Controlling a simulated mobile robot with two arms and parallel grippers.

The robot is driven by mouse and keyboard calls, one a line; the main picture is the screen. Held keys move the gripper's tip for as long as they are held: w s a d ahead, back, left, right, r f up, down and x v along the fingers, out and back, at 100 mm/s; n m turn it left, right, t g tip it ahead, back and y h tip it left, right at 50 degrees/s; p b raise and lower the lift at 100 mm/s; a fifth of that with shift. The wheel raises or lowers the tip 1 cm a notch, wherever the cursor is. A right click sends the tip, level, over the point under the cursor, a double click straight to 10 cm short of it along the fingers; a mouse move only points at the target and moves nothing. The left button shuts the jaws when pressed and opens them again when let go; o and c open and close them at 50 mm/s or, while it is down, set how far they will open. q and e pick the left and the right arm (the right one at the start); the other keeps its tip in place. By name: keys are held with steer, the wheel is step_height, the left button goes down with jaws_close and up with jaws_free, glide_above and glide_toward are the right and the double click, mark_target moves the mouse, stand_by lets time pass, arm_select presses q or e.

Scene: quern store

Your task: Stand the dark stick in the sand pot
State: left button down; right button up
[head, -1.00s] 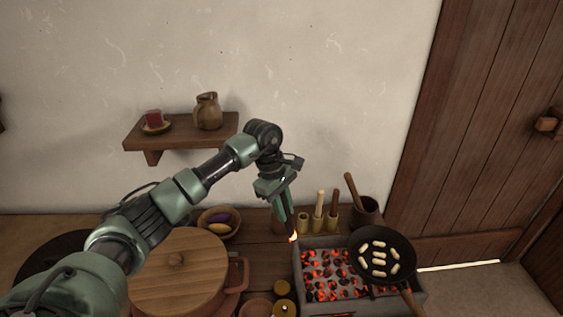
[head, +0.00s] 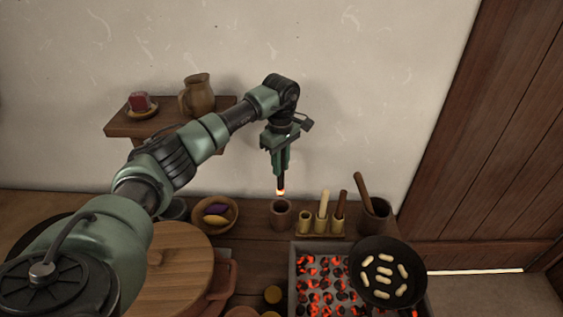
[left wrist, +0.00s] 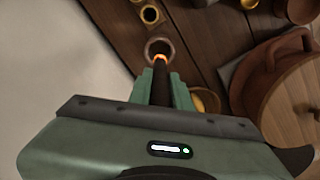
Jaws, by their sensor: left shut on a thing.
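My left gripper (head: 281,170) is shut on a dark stick (head: 281,187), which points straight down with a glowing orange tip. The sand pot (head: 281,217) is a small brown cup on the wooden counter at the back. The stick's tip is above the pot's mouth, apart from it, in the head view. In the left wrist view the stick (left wrist: 161,90) runs from between my fingers towards the pot (left wrist: 150,50), its glowing tip overlapping the pot's mouth. The inside of the pot is mostly hidden. My right gripper is not in view.
Right of the pot stand small brass cups (head: 304,224) with a pale stick (head: 323,203) and a reddish stick (head: 341,205). A brazier of glowing coals (head: 310,262) with a pan (head: 388,250) is in front. A bowl (head: 229,224) and a big lidded pot (head: 180,265) are left.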

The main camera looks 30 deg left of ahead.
mark_target(281, 192)
arm_select(q)
step_height(281, 192, down, 4)
steer(key=shift+r+b, duration=0.1)
steer(key=shift+b, duration=0.95)
steer(key=shift+w+f+b, duration=0.1)
steer(key=shift+f+b, duration=2.7)
steer(key=shift+f, duration=1.3)
steer(key=c, duration=1.2)
jaws_free()
steer(key=shift+c, duration=0.2)
